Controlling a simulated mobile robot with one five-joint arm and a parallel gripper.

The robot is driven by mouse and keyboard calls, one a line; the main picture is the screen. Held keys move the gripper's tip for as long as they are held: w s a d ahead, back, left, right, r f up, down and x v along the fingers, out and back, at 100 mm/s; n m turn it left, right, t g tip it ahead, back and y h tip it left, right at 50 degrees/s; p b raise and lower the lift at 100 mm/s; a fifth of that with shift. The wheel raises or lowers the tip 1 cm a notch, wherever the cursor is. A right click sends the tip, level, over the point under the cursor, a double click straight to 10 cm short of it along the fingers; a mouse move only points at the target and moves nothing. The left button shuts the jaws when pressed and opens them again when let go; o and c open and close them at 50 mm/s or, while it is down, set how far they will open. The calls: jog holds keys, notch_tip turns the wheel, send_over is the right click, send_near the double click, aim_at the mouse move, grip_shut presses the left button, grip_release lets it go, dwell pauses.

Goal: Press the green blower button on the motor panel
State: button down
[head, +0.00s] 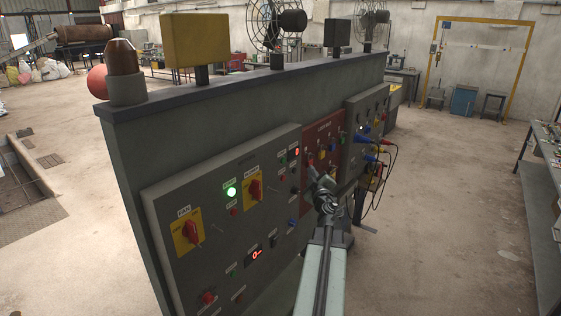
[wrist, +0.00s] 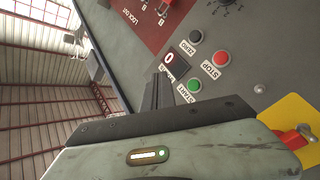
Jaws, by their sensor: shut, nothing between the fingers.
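The grey motor panel (head: 215,250) faces right in the head view, with a FAN switch and a second red switch on yellow plates. A green button labelled START (wrist: 194,85) shows in the wrist view beside a 0 display, a red STOP button (wrist: 221,59) and a black ZERO button (wrist: 196,36). This green button looks small in the head view (head: 284,161), right of the second switch. A lit green light (head: 231,192) is nearer. My gripper (head: 318,180) is shut and empty in front of the panel. In the wrist view its fingers (wrist: 158,93) appear just left of the green button; contact cannot be told.
A red lockout panel (head: 322,146) adjoins the motor panel, and a grey panel with blue and red cables (head: 378,150) stands beyond. A red switch on a yellow plate (wrist: 296,136) is at lower right in the wrist view. The floor (head: 440,220) to the right is clear.

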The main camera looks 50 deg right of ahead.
jog(key=w, duration=0.8)
jog(key=shift+w, duration=0.4)
jog(key=shift+w, duration=0.1)
dwell(1.6)
jog(key=shift+w+d, duration=0.1)
jog(key=shift+w, duration=0.2)
jog(key=shift+w, duration=0.5)
dwell(0.6)
jog(key=shift+s, duration=0.9)
jog(key=s, duration=0.5)
